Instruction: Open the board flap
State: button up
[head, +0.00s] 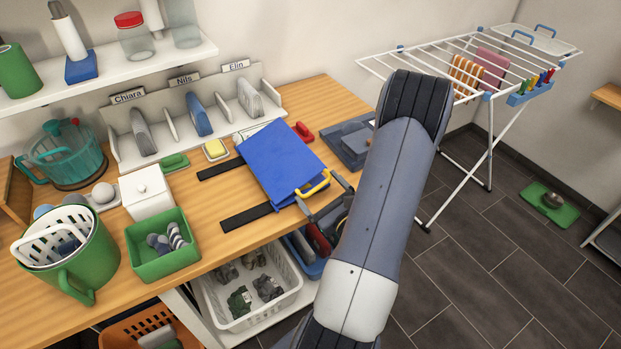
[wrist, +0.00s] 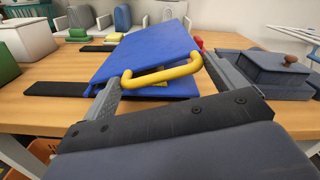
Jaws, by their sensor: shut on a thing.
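The folding board shows as a blue flap (head: 280,158) with a yellow handle (head: 318,185) on its near edge. In the wrist view the blue flap (wrist: 150,48) slopes, its handle edge lifted a little above a second blue leaf. My gripper (head: 328,196) is at the near right corner of the board, by the table's front edge. In the wrist view my gripper (wrist: 166,86) is shut on the yellow handle (wrist: 163,74), with a finger at each end of it. Much of the lower leaf is hidden.
Black strips (head: 246,217) lie on the tabletop left of the board. A grey lidded box (wrist: 266,74) stands to the right. A green bin (head: 163,255), a green mug (head: 75,262) and a labelled rack (head: 190,125) are also near. A white basket (head: 238,318) sits below the table.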

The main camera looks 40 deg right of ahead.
jog(key=shift+d+f+m, duration=0.25)
jog(key=shift+f+m, duration=0.2)
jog(key=shift+d+f+m, duration=0.2)
jog(key=shift+f+m, duration=0.25)
jog(key=o, duration=1.1)
jog(key=shift+s, duration=0.1)
jog(key=s+a+b, duration=0.1)
jog(key=s+a, duration=0.1)
jog(key=s, duration=0.8)
jog(key=shift+s+b, duration=0.3)
jog(key=shift+b, duration=0.1)
jog(key=shift+w, duration=0.1)
jog(key=shift+w+d+p, duration=0.3)
jog(key=shift+w, duration=1.45)
jog(key=shift+w+d+p, duration=0.3)
jog(key=shift+w+p, duration=0.05)
jog(key=shift+w, duration=1.4)
jog(key=shift+w+d+p, duration=0.3)
jog(key=shift+w, duration=1.45)
